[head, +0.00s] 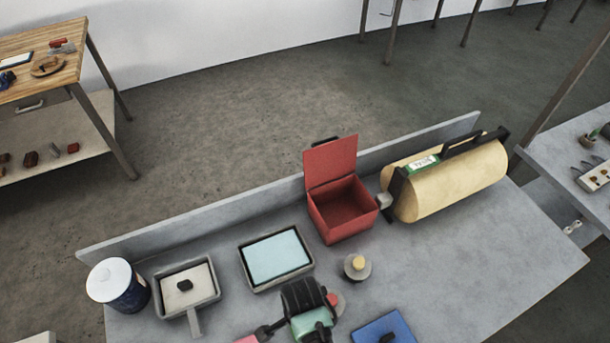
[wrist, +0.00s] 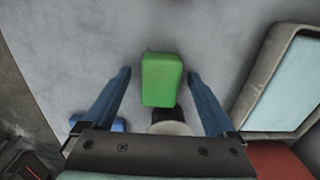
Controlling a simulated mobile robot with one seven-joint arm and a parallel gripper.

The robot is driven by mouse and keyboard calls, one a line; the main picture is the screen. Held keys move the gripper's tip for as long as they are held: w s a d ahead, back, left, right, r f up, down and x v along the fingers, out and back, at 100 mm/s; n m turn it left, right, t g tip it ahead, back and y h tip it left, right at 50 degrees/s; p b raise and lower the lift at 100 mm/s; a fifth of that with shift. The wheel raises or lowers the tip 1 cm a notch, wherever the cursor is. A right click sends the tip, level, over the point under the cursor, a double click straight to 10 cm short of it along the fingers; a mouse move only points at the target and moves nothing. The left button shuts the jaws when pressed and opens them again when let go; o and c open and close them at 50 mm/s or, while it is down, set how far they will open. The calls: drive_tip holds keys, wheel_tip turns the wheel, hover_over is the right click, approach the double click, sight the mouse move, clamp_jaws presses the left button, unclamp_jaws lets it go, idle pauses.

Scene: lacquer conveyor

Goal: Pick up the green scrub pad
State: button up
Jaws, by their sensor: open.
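The green scrub pad (wrist: 162,78) is a bright green block with rounded edges on the grey worktop in the wrist view. My gripper (wrist: 159,73) is open, with one blue finger on each side of the pad and a visible gap between each finger and it. The fingers appear apart from the pad; their height above it is hard to judge. In the head view my dark wrist parts are at the bottom middle. A pale green patch shows there, but I cannot tell whether it is the pad. The fingertips are not clear there.
A round pale-topped object (wrist: 172,122) is close to the pad's lower end. A grey tray with a light blue inside (head: 277,257), an open red box (head: 341,210), a knobbed weight (head: 357,266) and a blue object (head: 384,328) are nearby. Bare worktop lies at right.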

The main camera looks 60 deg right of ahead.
drive_tip(key=shift+f, duration=0.15)
drive_tip(key=c, duration=1.4)
wheel_tip(320, 180, up, 10)
drive_tip(key=shift+r, duration=0.1)
